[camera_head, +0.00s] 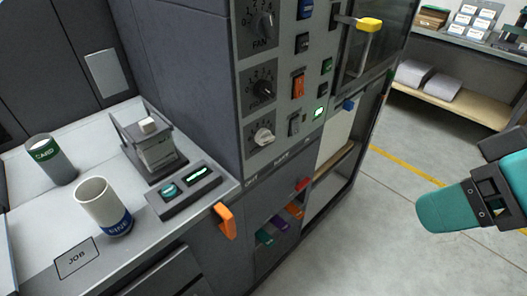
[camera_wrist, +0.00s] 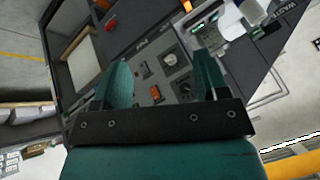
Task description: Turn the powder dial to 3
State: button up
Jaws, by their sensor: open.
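Three dials are stacked on the grey machine panel in the head view. The top black dial (camera_head: 262,25) is labelled FAN. The middle dial (camera_head: 262,90) has a black knob, and the bottom dial (camera_head: 264,135) has a pale knob. The lower two labels are too small to read, so I cannot tell which is powder or where it points. My gripper (camera_wrist: 163,72) is open and empty in the wrist view, with two dials partly visible beyond its teal fingers. In the head view, its teal part (camera_head: 448,210) is at the right, well apart from the panel.
Switches, including an orange rocker (camera_head: 298,85), sit right of the dials. A yellow-ended handle (camera_head: 368,25) and an orange handle (camera_head: 224,221) stick out. A FINE cup (camera_head: 103,208) and CARD cup (camera_head: 50,160) stand on the left counter. Open floor (camera_head: 385,220) lies right of the machine.

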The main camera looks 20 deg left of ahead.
jog(key=w+a+f+n+t+y+b, duration=0.2)
jog(key=w+a+f+y+b, duration=0.4)
jog(key=a+f+b, duration=0.5)
jog(key=t+y+b, duration=0.4)
jog(key=b, duration=0.7)
send_near(269, 142)
jog(key=p+x, duration=0.4)
jog(key=x, duration=0.6)
jog(key=shift+w+a, duration=0.1)
jog(key=shift+c, duration=0.2)
jog(key=c, duration=0.9)
